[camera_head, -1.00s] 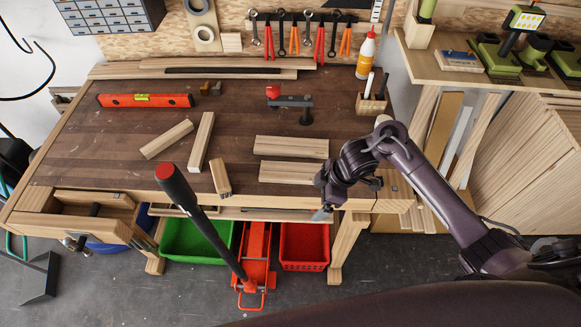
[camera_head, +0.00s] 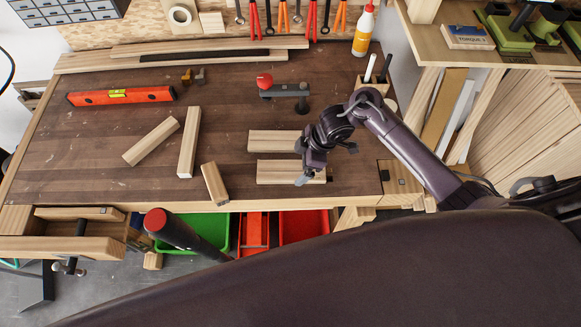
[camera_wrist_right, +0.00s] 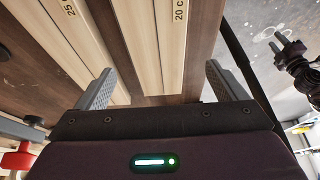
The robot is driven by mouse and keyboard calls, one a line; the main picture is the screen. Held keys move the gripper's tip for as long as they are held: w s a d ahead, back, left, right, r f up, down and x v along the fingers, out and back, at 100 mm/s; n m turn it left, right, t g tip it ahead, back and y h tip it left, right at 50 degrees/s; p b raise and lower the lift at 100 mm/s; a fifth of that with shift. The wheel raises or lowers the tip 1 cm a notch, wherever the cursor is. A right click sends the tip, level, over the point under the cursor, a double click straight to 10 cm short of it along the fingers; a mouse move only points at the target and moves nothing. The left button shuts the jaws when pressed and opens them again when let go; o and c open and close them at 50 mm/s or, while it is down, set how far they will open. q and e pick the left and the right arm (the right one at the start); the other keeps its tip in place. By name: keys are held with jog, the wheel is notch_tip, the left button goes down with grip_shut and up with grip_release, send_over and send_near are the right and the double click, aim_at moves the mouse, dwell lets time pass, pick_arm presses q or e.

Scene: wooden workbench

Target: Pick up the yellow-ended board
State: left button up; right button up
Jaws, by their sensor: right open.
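Several loose pale boards lie on the workbench; I see no yellow end on any of them. The lower right board (camera_head: 276,172) and upper right board (camera_head: 273,141) lie side by side. My right gripper (camera_head: 305,178) is open and empty over the lower one, partly hiding its right part. In the right wrist view, my right gripper's fingers (camera_wrist_right: 160,86) are spread wide, with a board labelled 20 (camera_wrist_right: 170,45) between them. A board labelled 25 (camera_wrist_right: 65,45) lies left, partly behind the left finger. My left gripper is not in view.
A slanted board (camera_head: 150,142), an upright-looking board (camera_head: 189,142) and a short block (camera_head: 214,184) lie left. A red level (camera_head: 122,95), a clamp (camera_head: 285,91) and a pen holder (camera_head: 371,92) are farther back.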

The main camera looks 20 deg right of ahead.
aim_at(291, 170)
jog(key=p+x, duration=0.1)
jog(key=x, duration=0.2)
jog(key=shift+w+a+f, duration=0.15)
jog(key=shift+a+f, duration=0.1)
jog(key=shift+a, duration=0.05)
jog(key=shift+w+a+f, duration=0.15)
jog(key=shift+w+f, duration=0.05)
jog(key=shift+f, duration=0.35)
jog(key=c, duration=1.1)
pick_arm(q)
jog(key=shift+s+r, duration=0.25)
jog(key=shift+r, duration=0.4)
pick_arm(e)
jog(key=shift+c, duration=0.2)
jog(key=shift+r, duration=0.1)
